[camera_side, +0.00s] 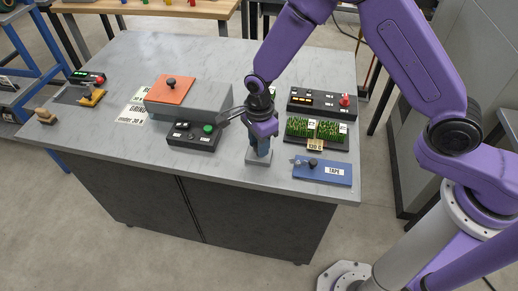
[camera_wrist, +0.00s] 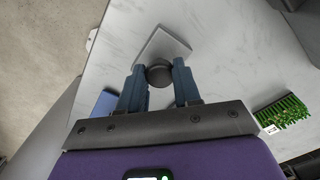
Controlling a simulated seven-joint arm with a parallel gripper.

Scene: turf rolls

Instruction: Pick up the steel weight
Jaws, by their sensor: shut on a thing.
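The steel weight (camera_side: 258,159) is a grey block under my gripper, near the front edge of the table. In the wrist view its grey body (camera_wrist: 168,45) shows beyond a round black knob (camera_wrist: 159,75). My gripper (camera_side: 258,149) points down with its blue fingers at the weight. In the wrist view the gripper (camera_wrist: 159,82) has one finger on each side of the knob and is shut on it. The fingers hide part of the weight. I cannot tell whether its base touches the table.
A blue TAPE box (camera_side: 323,171) and turf pieces (camera_side: 316,130) lie right of my gripper. A black panel with a green button (camera_side: 195,135) and a grey box with an orange lid (camera_side: 168,90) stand left.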

